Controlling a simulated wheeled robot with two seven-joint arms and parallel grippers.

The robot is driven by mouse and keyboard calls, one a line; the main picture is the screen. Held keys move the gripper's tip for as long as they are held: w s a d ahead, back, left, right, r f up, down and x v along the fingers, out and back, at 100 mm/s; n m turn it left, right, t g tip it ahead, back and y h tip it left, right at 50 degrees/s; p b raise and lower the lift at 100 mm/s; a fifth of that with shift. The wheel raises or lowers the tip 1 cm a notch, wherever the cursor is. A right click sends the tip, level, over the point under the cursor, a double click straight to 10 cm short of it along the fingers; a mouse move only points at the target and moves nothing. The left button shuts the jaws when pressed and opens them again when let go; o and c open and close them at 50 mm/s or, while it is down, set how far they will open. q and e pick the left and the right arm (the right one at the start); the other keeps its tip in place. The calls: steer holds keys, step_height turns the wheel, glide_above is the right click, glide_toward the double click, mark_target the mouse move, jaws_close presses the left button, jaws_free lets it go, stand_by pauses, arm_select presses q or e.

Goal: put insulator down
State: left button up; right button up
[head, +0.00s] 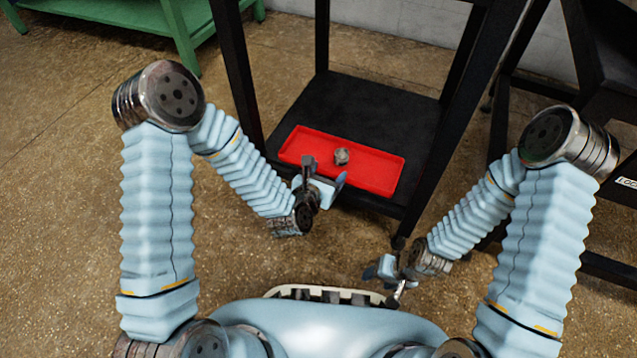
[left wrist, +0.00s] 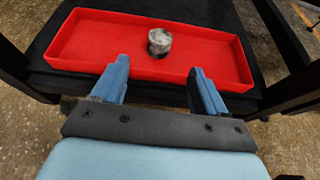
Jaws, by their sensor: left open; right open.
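The insulator, a small grey-white mottled cylinder (head: 342,156), stands in the red tray (head: 376,177). In the left wrist view the insulator (left wrist: 159,41) stands upright on the tray floor, a little above the picture's middle. My left gripper (head: 325,178) is open and empty at the near side of the tray. In the left wrist view its two blue fingers (left wrist: 155,78) are spread apart, with the insulator beyond them and not touching them. My right gripper (head: 383,281) is open, low and to the right, away from the tray and close to my body.
The red tray lies on the low black shelf (head: 372,101) of a black-legged stand. Black legs (head: 432,170) rise near the shelf corners. A green table (head: 130,12) is at the back left, and another black frame (head: 604,75) stands at the right. Brown floor lies open at left.

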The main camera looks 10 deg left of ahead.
arm_select(q)
steer(key=s+a+f+m+g, duration=0.4)
steer(key=s+f+m+g, duration=0.2)
steer(key=m, duration=0.9)
steer(key=s+a+f+m+g, duration=0.5)
steer(key=s+f+m, duration=0.5)
steer(key=s+m, duration=0.4)
steer(key=shift+m+g, duration=0.5)
steer(key=shift+m, duration=0.1)
step_height(320, 180, up, 15)
steer(key=p, duration=1.5)
steer(key=shift+s+d+r, duration=0.15)
steer(key=shift+d, duration=0.15)
